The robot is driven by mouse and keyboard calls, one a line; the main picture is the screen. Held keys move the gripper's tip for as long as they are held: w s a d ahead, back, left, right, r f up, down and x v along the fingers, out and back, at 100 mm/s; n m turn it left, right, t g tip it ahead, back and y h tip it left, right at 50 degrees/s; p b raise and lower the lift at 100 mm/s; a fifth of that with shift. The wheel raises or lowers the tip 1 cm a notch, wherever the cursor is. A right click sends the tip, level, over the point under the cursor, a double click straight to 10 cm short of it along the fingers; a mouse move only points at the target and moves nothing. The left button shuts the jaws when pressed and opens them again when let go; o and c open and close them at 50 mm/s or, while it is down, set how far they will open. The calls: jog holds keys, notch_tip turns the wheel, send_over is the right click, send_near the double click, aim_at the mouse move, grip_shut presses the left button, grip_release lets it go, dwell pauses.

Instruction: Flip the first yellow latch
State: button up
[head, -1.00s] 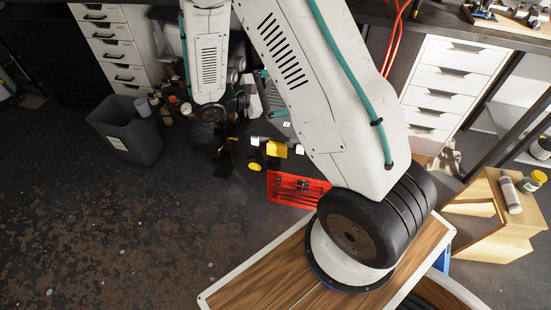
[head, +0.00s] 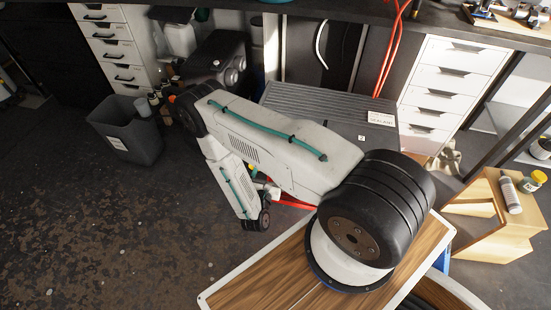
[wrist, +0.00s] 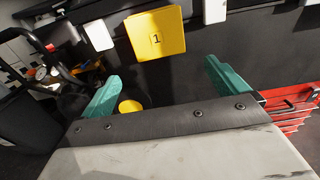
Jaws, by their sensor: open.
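The first yellow latch (wrist: 156,34) is a flat yellow plate marked "1" on a dark surface, at the top middle of the wrist view. My gripper (wrist: 162,72) has two teal fingers spread wide with nothing between them. The latch lies beyond the fingertips, roughly centred between them, and appears apart from them. In the head view my arm covers the latch, and I cannot make out the fingers there. A dark ridged case (head: 320,102) with a small white "2" tag shows behind my arm.
A round yellow piece (wrist: 130,107) shows beside the left finger. A red slotted holder (wrist: 290,106) is at the right of the wrist view. White tags (wrist: 98,35) sit beside the latch. A grey bin (head: 125,130) stands at left; the floor in front is clear.

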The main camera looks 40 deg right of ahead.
jog(key=x, duration=0.7)
jog(key=shift+d, duration=0.15)
jog(key=c, duration=1)
